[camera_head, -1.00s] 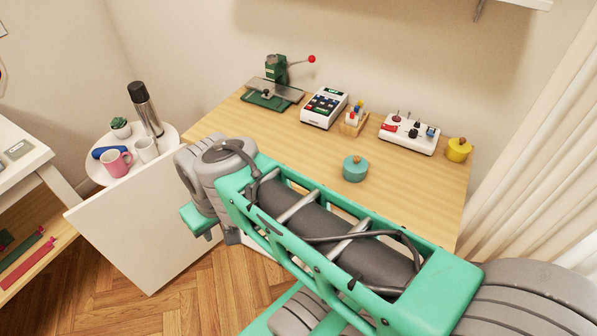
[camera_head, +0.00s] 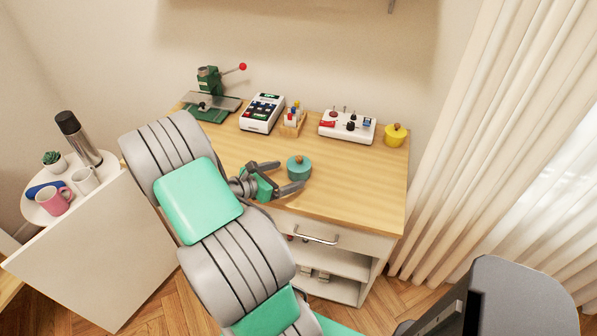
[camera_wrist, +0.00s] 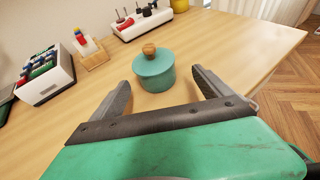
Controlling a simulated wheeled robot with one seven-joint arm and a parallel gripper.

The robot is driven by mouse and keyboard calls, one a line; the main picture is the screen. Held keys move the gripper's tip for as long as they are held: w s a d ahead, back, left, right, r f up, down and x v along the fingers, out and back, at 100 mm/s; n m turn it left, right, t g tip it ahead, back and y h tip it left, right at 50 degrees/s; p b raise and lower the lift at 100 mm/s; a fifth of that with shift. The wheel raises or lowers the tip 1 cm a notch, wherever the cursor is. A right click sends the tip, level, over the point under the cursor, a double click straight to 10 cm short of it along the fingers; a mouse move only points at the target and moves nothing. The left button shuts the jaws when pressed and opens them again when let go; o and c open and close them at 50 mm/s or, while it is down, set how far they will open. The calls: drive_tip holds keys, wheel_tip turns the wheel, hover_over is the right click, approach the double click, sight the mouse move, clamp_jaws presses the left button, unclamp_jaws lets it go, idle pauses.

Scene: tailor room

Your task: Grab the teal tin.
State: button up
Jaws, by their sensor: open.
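The teal tin (camera_head: 299,169) is a small round pot with a lid and a wooden knob. It stands upright on the wooden desk (camera_head: 350,195). My gripper (camera_head: 288,176) is open beside it, to its left in the head view, with the fingers pointing toward it. In the wrist view the tin (camera_wrist: 154,72) stands ahead, between the lines of the two spread fingers (camera_wrist: 163,88) and a little beyond their tips. The jaws hold nothing.
Behind the tin are a calculator-like device (camera_head: 262,113), a small wooden holder (camera_head: 292,122), a white switch box (camera_head: 347,126) and a yellow tin (camera_head: 395,135). A green press (camera_head: 210,97) stands at the back left. The desk's right front is clear.

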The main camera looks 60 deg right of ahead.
sight(299, 168)
drive_tip(key=x, duration=0.7)
drive_tip(key=shift+w+d+r, duration=0.15)
drive_tip(key=shift+w+d, duration=0.15)
clamp_jaws()
idle(0.5)
